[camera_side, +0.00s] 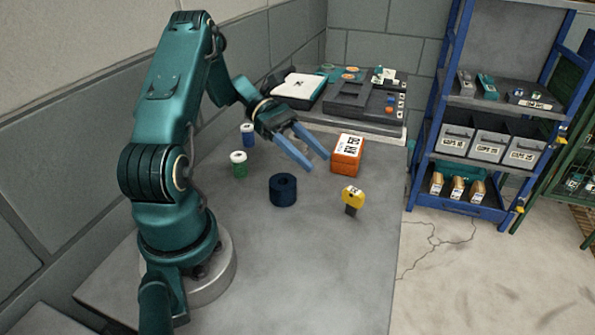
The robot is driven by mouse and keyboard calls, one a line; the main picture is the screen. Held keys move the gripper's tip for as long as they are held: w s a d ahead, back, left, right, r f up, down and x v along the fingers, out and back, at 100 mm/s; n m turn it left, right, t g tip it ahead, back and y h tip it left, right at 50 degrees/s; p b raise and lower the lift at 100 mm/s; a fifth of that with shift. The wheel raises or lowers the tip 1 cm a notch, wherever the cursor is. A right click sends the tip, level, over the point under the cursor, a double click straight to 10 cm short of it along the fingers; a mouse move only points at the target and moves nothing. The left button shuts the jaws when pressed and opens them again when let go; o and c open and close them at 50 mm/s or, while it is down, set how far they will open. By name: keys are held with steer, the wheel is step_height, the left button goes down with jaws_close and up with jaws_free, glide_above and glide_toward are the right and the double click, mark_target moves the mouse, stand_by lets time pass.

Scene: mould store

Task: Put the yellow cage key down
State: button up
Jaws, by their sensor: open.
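The yellow cage key (353,196) has a yellow head and a dark lower part. It is near the right edge of the grey table (320,270), head up; whether it stands on the table by itself I cannot tell. My gripper (319,164) has two blue fingers and is open and empty. It is above the table, up and to the left of the key and apart from it. The fingertips are close to the left side of an orange box (347,155) in the picture.
A dark blue ring (283,190) sits mid-table. A green jar (239,164) and a blue jar (248,134) stand to the left. A blue shelf rack (427,120) stands right. The table's front is clear.

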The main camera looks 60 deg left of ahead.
steer(key=shift+r, duration=0.15)
steer(key=s+d+r+m+y, duration=0.4)
steer(key=s+d+m+y, duration=0.1)
steer(key=m, duration=0.6)
steer(key=s+d+r+m+y, duration=0.5)
steer(key=d+m+y, duration=0.2)
steer(key=m, duration=0.4)
steer(key=shift+s+d+m, duration=0.25)
steer(key=shift+d+m, duration=0.05)
steer(key=shift+d, duration=0.25)
